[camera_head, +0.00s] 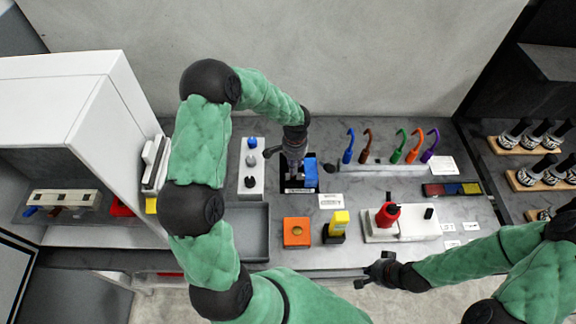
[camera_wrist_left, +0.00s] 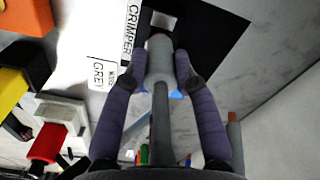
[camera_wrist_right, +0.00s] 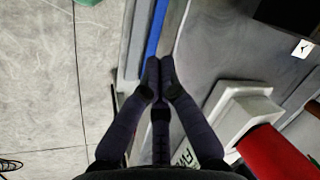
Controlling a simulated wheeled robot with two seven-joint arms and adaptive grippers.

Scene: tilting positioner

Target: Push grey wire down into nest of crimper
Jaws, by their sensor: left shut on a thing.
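My left gripper (camera_head: 293,160) points down at the crimper, beside its blue part (camera_head: 311,172) on the dark base. In the left wrist view my left gripper (camera_wrist_left: 161,75) is shut on the grey wire (camera_wrist_left: 159,62), a thick grey piece between both fingers. Its far end points at a pale square (camera_wrist_left: 163,20) on the black surface (camera_wrist_left: 215,40). Whether the wire touches or enters the nest is hidden. My right gripper (camera_head: 372,274) is over the table's front edge, away from the crimper; in the right wrist view its fingertips (camera_wrist_right: 160,72) are together and empty.
Several coloured hooked wires stand in a rack, including a blue wire (camera_head: 349,146) and a purple wire (camera_head: 431,146). An orange block (camera_head: 297,232), a yellow-topped item (camera_head: 339,224) and a red-handled device (camera_head: 387,215) stand in front. A grey tray (camera_head: 258,247) is front left.

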